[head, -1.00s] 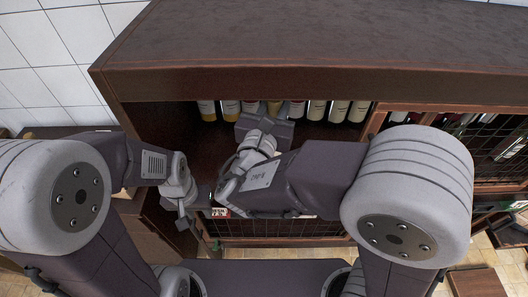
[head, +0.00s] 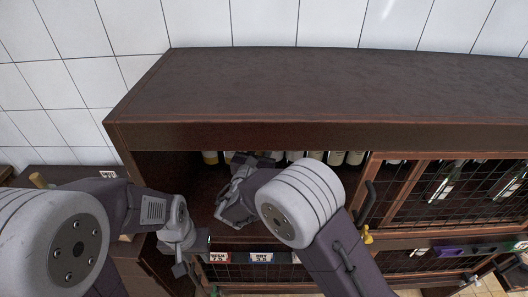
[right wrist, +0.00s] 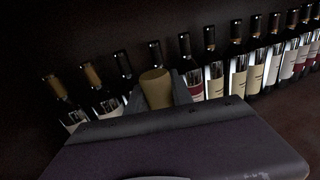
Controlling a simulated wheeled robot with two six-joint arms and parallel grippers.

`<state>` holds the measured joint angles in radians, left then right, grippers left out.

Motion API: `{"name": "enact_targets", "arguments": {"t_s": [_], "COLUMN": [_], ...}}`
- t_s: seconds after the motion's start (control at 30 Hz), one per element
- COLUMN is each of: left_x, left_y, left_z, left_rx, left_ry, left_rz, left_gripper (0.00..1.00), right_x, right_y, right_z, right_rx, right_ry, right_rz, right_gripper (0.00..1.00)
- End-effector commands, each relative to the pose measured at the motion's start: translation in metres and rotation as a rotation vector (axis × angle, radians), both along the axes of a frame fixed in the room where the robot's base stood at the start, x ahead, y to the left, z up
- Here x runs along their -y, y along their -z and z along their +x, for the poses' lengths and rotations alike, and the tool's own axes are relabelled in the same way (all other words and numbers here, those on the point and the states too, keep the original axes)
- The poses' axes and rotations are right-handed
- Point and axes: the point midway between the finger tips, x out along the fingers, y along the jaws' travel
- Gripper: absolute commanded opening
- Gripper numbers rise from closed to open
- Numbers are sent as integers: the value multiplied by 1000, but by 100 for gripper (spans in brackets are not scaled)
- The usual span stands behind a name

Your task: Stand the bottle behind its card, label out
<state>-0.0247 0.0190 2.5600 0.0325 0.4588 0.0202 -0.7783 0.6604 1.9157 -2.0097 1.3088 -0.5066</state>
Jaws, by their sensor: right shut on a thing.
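In the right wrist view, my right gripper (right wrist: 157,100) is shut on a bottle with a tan top (right wrist: 156,86). The bottle's body and label are hidden behind the gripper, so I cannot tell which way the label faces or whether the base touches the shelf. In the head view, my right gripper (head: 243,162) is inside the open cabinet bay, close to the bottle row. Price cards, one white and red (head: 219,257) and one white (head: 261,257), sit on the bay's front edge. My left gripper (head: 181,266) hangs left of the cards, its jaws unclear.
A row of dark bottles (right wrist: 215,78) with pale labels stands behind the held one, close on both sides. The cabinet top (head: 290,90) overhangs the bay. A mesh door (head: 460,195) is on the right. The dark shelf floor (head: 205,195) looks clear at left.

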Motion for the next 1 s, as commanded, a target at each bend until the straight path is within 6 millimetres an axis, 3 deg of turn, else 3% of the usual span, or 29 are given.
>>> {"name": "enact_targets", "arguments": {"t_s": [0.07, 0.3, 0.7, 0.73, 0.8, 1.0], "left_x": [0, 0, 0, 0, 0, 0], "left_y": [-1, -10, -4, -5, -6, -6], "left_z": [0, 0, 0, 0, 0, 0], "left_rx": [0, 0, 0, 0, 0, 0], "left_ry": [0, 0, 0, 0, 0, 0], "left_rz": [0, 0, 0, 0, 0, 0], "left_gripper": [36, 36, 36, 36, 36, 36], "right_x": [0, 0, 0, 0, 0, 0], "right_y": [1, 35, 43, 43, 42, 42], "right_z": [0, 0, -1, -1, -1, -1], "right_rx": [3, 3, 4, 0, 0, 0], "right_ry": [0, 0, 0, 0, 0, 0], "right_rz": [0, -2, 1, 0, 0, 0], "right_gripper": [0, 0, 0, 32, 49, 49]}}
